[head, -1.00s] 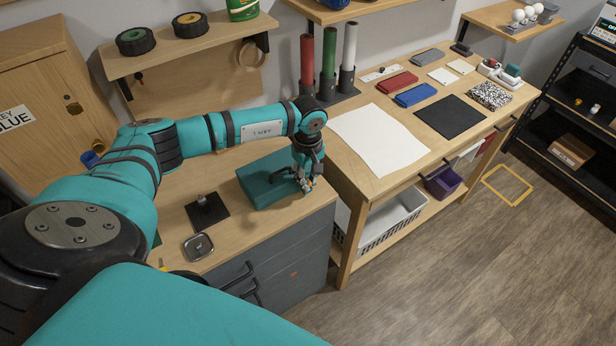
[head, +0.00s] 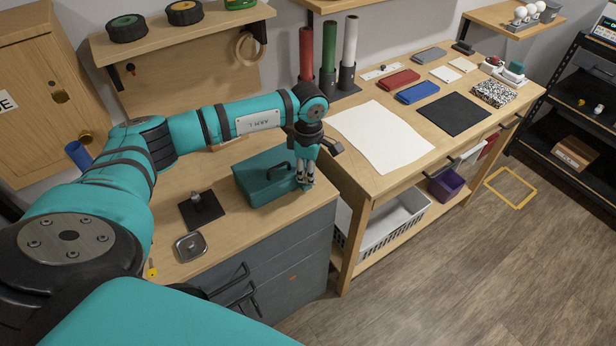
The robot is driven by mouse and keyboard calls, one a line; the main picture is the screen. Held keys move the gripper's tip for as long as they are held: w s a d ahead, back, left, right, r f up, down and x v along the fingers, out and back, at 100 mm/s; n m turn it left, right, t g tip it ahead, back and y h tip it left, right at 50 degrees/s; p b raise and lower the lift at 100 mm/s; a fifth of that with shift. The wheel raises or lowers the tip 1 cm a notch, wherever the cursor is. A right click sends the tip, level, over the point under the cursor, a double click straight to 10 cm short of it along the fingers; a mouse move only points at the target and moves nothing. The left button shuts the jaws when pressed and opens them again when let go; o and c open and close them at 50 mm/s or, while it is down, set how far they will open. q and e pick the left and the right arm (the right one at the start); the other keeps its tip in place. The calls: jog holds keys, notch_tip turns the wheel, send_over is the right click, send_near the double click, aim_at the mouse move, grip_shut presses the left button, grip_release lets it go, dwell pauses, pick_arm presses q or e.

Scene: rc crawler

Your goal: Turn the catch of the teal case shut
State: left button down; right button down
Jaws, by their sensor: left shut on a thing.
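The teal case (head: 264,184) sits closed on the wooden top of the grey drawer cabinet, with a dark handle on its lid. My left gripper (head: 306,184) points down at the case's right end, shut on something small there. That is where the catch would be, but the fingers hide it, so I cannot tell how it is turned. My right gripper is not in view.
A black square base with a metal post (head: 202,209) and a small metal tray (head: 190,247) stand left of the case. The workbench (head: 345,170) with a white sheet (head: 380,136) adjoins on the right. A shelf with wheels (head: 185,34) hangs behind.

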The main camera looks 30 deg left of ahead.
pick_arm(q)
jog(key=n+b, duration=0.1)
jog(key=n, duration=0.1)
jog(key=n+b, duration=0.1)
jog(key=n, duration=0.2)
jog(key=shift+w+a+n, duration=0.1)
jog(key=shift+w+n, duration=0.1)
jog(key=shift+n, duration=0.1)
jog(key=shift+a+n+b, duration=0.1)
jog(key=shift+n+b, duration=0.65)
jog(key=shift+n, duration=1.15)
jog(key=shift+r, duration=0.1)
jog(key=c, duration=1.4)
grip_release()
jog(key=shift+o, duration=0.2)
jog(key=shift+r, duration=4)
